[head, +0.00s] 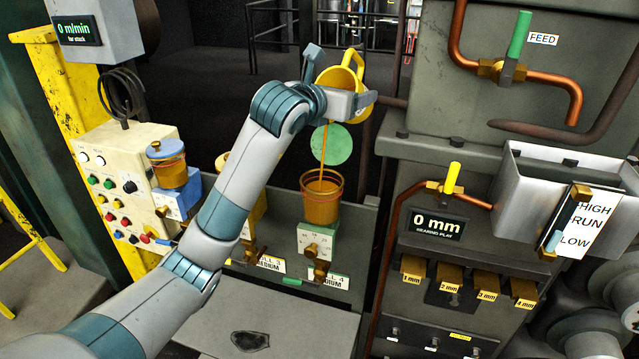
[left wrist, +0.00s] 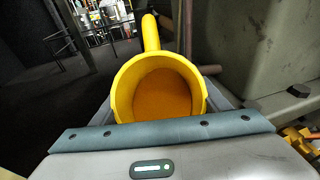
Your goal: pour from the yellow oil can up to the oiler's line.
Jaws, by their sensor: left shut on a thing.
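The yellow oil can (head: 355,60) is tilted, held up above the oiler in the head view. My left gripper (head: 357,101) is shut on it. In the left wrist view the can (left wrist: 150,31) shows its open mouth, with amber oil inside. A thin amber stream (head: 323,160) falls from the can into the oiler. The oiler (head: 321,205) is a clear cup on a green base, with amber oil in it. A round green lid (head: 332,145) stands open behind the stream. I cannot clearly tell the oil level against the oiler's line. My right gripper is out of view.
Another oiler with a blue lid (head: 166,149) stands at left beside the cream button panel (head: 125,195). A yellow-based oiler is partly hidden behind my left arm. The grey machine housing (head: 420,160) with copper pipes stands close on the right.

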